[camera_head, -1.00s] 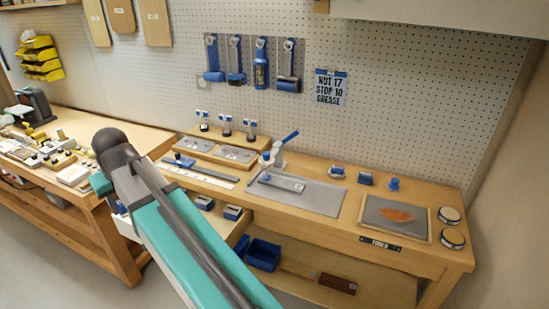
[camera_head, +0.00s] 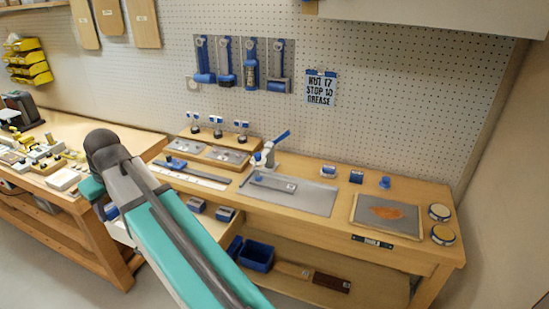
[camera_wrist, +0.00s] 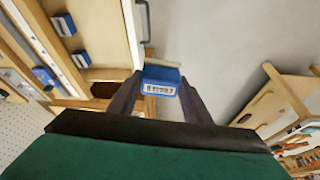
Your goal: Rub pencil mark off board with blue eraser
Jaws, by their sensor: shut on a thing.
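In the wrist view my gripper (camera_wrist: 158,95) is shut on a blue block with a white printed label, which looks like the blue eraser (camera_wrist: 160,76). A bit of blue at the arm's end in the head view (camera_head: 111,211) seems to be the same block; my arm hides most of the gripper there. The held block is in the air, apart from the bench. A grey board (camera_head: 368,203) with an orange-brown patch lies on the bench's right end. A pale strip (camera_head: 205,180) lies at the bench's left. I cannot make out a pencil mark.
Two similar blue-and-white blocks (camera_head: 225,213) sit in an open drawer below the bench top. A grey plate (camera_head: 316,199) with a blue-handled clamp (camera_head: 272,147) stands mid-bench. Two round tins (camera_head: 440,212) are at the right end. A blue bin (camera_head: 257,255) is on the lower shelf.

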